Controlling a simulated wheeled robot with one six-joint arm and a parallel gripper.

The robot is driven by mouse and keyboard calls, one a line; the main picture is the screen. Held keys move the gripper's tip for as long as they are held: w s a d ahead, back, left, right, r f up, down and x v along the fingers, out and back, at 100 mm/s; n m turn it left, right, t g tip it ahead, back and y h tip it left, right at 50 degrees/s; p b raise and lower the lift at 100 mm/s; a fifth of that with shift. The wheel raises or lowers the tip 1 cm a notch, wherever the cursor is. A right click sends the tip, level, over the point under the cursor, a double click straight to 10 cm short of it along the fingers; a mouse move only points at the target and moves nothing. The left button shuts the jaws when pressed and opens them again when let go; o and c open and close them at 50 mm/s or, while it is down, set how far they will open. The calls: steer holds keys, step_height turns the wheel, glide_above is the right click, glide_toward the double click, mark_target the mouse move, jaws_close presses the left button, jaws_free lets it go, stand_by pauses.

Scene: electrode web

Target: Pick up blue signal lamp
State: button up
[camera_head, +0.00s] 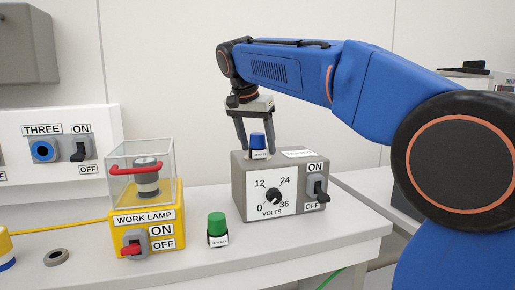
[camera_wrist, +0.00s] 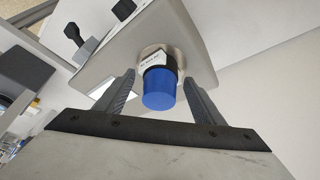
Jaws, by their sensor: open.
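The blue signal lamp (camera_head: 258,141) has a blue cap on a base with a white label. It stands upright on top of the grey volts box (camera_head: 238,190). My gripper (camera_head: 257,150) points down over the lamp, with its fingers open on either side of it. In the wrist view the lamp (camera_wrist: 160,88) sits between the two open fingers (camera_wrist: 161,98), with a gap on each side. The jaws are not closed on it.
A green lamp (camera_head: 217,226) stands on the table in front of the box. A yellow work lamp box (camera_head: 160,218) with a clear cover is to the left. A white panel (camera_head: 55,125) labelled THREE stands behind. The table's right front (camera_head: 345,235) is clear.

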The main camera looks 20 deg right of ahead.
steer(key=shift+f, duration=0.2)
steer(key=c, duration=1.3)
